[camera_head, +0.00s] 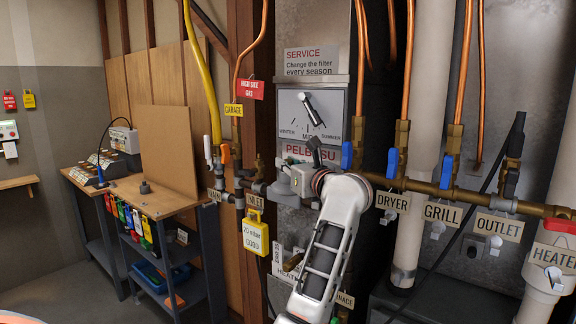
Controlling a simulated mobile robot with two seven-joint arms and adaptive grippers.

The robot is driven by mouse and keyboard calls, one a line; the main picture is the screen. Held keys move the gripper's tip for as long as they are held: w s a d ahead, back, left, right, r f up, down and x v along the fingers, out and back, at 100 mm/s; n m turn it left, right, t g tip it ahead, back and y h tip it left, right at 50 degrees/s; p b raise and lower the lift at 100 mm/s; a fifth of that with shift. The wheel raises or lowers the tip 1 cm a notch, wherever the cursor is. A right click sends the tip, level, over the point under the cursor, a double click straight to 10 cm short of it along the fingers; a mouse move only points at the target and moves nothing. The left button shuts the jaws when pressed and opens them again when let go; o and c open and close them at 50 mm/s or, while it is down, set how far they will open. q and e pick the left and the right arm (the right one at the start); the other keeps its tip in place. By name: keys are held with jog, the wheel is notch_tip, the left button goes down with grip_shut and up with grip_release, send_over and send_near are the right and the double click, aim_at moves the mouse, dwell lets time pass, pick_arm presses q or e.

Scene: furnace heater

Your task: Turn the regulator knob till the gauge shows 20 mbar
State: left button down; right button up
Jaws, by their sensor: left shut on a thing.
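My left arm comes up from the bottom centre, and its wrist with a dark red ring covers part of the gas pipe. My left gripper (297,181) is at the grey regulator (283,187), just right of the INLET tag. It is shut on what appears to be the regulator knob, which my wrist and gripper mostly hide. I cannot make out a gauge face or needle in mbar. My right gripper is not in view.
A WINTER to SUMMER dial (311,115) is above my wrist. A workbench (155,203) stands at the left, with open floor before it.

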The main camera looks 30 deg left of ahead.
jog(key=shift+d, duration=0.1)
pick_arm(q)
jog(key=c, duration=1.9)
grip_release()
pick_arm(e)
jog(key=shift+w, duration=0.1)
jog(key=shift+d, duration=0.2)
pick_arm(q)
jog(key=shift+t, duration=0.3)
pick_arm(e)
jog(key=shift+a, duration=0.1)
